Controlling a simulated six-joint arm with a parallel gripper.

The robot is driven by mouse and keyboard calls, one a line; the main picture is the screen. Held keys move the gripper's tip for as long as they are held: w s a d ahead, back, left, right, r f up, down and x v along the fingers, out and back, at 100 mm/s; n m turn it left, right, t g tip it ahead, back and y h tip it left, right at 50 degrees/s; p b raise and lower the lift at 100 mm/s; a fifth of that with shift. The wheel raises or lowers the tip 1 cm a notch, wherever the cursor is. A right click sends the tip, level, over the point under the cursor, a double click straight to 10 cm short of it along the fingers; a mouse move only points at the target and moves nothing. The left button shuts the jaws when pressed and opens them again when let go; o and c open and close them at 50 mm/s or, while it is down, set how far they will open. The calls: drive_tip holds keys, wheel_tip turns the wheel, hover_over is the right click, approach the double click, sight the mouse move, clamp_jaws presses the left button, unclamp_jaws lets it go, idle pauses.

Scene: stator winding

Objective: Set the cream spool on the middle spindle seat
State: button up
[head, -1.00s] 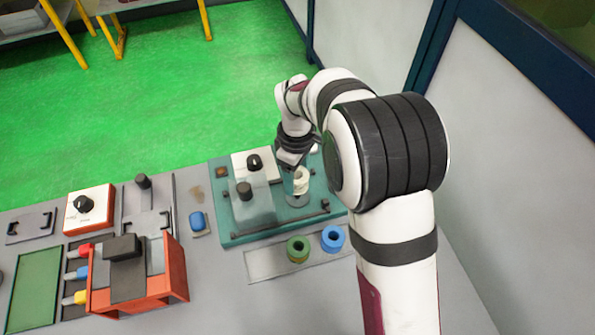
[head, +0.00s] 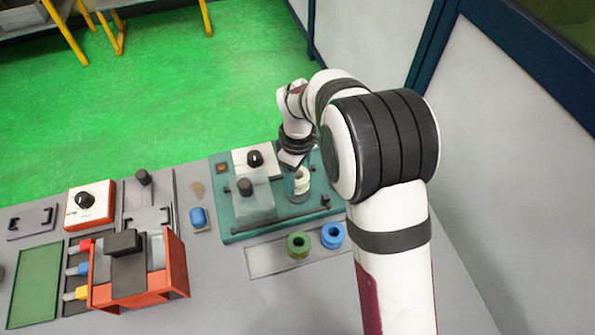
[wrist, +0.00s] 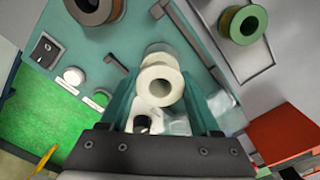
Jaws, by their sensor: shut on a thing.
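The cream spool (head: 302,181) is over the right part of the teal fixture plate (head: 238,237) in the head view, at a pale grey cylinder (head: 298,197). In the wrist view the cream spool (wrist: 160,86) shows its round end and centre hole between the two teal fingers. My gripper (wrist: 161,100) is shut on it; in the head view my gripper (head: 292,161) is just above and left of the spool, its fingertips partly hidden. Which seat lies under the spool, and whether it touches it, I cannot tell.
A green spool (head: 291,246) and a blue spool (head: 333,226) stand on a grey strip in front of the plate. A clear block with a black knob (head: 245,187) stands left of the cream spool. A red-orange box (head: 177,268) is further left.

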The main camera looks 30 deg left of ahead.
drive_tip(key=shift+f, duration=0.2)
drive_tip(key=shift+f, duration=0.7)
drive_tip(key=shift+f, duration=0.1)
drive_tip(key=shift+f, duration=0.45)
drive_tip(key=o, duration=1.4)
drive_tip(key=shift+o, duration=0.4)
